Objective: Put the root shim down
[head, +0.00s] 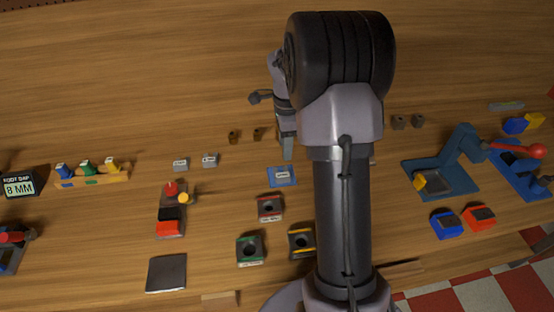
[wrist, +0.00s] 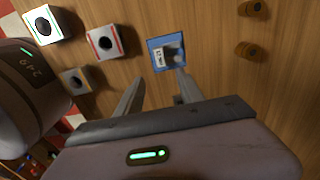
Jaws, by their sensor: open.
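A small grey shim with a white label (head: 282,174) lies on a blue square pad (head: 271,182) near the middle of the bench. In the wrist view the shim (wrist: 159,58) sits inside the edges of the blue pad (wrist: 154,42), just beyond my fingertips. My gripper (head: 287,152) is above and slightly behind the pad in the head view. In the wrist view its two fingers (wrist: 160,82) are spread apart with nothing between them. One fingertip overlaps the pad's lower right edge in the picture. The label is too small to read surely.
Two similar labelled pieces (head: 195,162) lie left of the pad. Square blocks with round holes (head: 270,208) stand in front of it. A display reading 8 MM (head: 19,188) is at far left, a blue fixture (head: 445,170) at right.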

